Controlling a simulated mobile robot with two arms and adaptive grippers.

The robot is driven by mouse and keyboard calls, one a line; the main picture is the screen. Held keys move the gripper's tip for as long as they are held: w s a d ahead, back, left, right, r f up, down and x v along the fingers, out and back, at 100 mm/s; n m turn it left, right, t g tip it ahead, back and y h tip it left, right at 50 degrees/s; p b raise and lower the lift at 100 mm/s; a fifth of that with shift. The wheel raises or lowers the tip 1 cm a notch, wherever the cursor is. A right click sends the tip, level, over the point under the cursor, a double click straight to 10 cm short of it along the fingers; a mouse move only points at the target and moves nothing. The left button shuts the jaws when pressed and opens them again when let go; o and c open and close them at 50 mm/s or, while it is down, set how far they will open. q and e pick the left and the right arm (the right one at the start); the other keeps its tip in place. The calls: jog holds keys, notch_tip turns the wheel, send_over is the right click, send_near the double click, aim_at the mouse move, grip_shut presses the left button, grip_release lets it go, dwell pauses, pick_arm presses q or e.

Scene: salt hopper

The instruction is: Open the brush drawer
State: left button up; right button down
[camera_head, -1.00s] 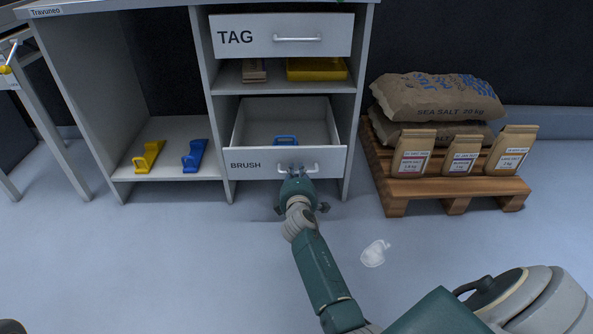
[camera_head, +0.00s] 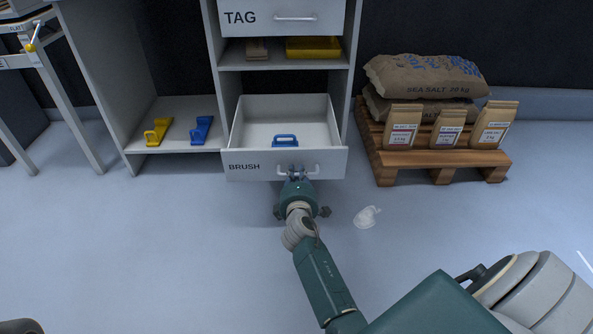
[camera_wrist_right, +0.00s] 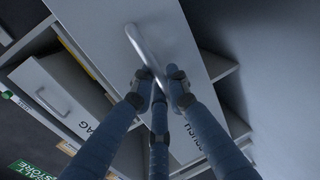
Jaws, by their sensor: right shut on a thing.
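The brush drawer (camera_head: 242,168) is the low white drawer labelled BRUSH, pulled well out of the cabinet. A blue brush (camera_head: 285,140) lies inside it. My right gripper (camera_head: 297,177) is at the drawer's front, shut on its metal handle (camera_head: 312,170). In the right wrist view the fingers (camera_wrist_right: 160,85) close around the bar handle (camera_wrist_right: 146,52) on the white drawer front (camera_wrist_right: 185,50). My left gripper is not in view.
The closed TAG drawer (camera_head: 262,18) is above, with a shelf holding a yellow box (camera_head: 313,47). Yellow (camera_head: 157,131) and blue (camera_head: 201,129) tools lie on the left shelf. A pallet (camera_head: 387,171) with salt bags stands right. A translucent item (camera_head: 367,217) lies on the floor.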

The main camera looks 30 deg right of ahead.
jog(key=shift+f, duration=0.15)
jog(key=c, duration=1.8)
grip_release()
jog(key=v, duration=0.7)
jog(key=shift+s+a, duration=0.2)
